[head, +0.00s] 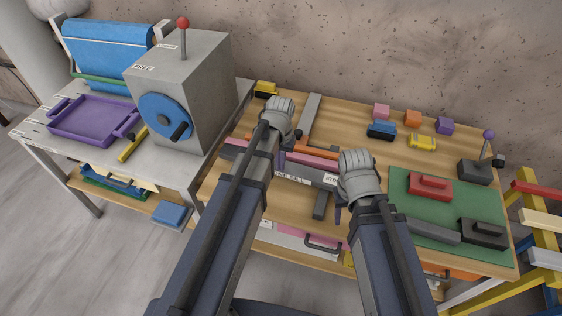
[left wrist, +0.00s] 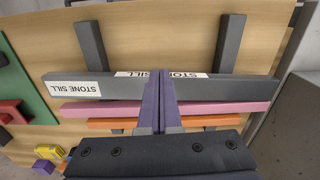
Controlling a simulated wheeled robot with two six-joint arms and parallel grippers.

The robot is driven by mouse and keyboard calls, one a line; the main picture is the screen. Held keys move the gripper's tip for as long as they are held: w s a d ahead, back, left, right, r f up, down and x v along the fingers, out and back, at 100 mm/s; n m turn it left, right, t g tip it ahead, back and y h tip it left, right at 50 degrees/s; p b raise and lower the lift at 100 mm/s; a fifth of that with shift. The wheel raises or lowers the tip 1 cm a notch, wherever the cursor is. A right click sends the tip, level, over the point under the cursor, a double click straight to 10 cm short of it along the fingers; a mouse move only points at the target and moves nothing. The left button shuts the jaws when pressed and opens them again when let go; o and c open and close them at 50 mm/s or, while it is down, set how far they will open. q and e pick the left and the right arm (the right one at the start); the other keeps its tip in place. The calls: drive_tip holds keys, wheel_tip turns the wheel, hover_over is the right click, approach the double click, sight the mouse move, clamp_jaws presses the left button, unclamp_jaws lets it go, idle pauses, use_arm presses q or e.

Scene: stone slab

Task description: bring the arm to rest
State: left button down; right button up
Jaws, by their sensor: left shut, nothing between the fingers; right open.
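My left gripper (head: 283,158) is over the middle of the wooden bench, shut and empty. In the left wrist view its purple fingers (left wrist: 162,108) are together, in front of a grey bar labelled stone sill (left wrist: 230,89). The sill also shows in the head view (head: 262,168), lying across two grey rests and partly hidden by my left arm. My right gripper (head: 339,212) is open, low beside the sill's right end, near the green mat. Its fingers are partly hidden by the wrist.
Pink and orange bars (left wrist: 105,124) lie parallel to the sill. The green mat (head: 450,207) holds a red block (head: 430,186) and dark blocks. Small coloured blocks (head: 412,118) stand at the back. A grey machine (head: 195,85) and purple tray (head: 92,120) are at left.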

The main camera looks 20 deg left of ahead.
use_arm(q)
drive_tip(key=s+d+m+y, duration=0.1)
drive_tip(key=s+d+m, duration=0.3)
drive_tip(key=s+d, duration=0.6)
drive_tip(key=s, duration=0.3)
drive_tip(key=shift+s+d, duration=0.25)
drive_tip(key=shift+s, duration=0.1)
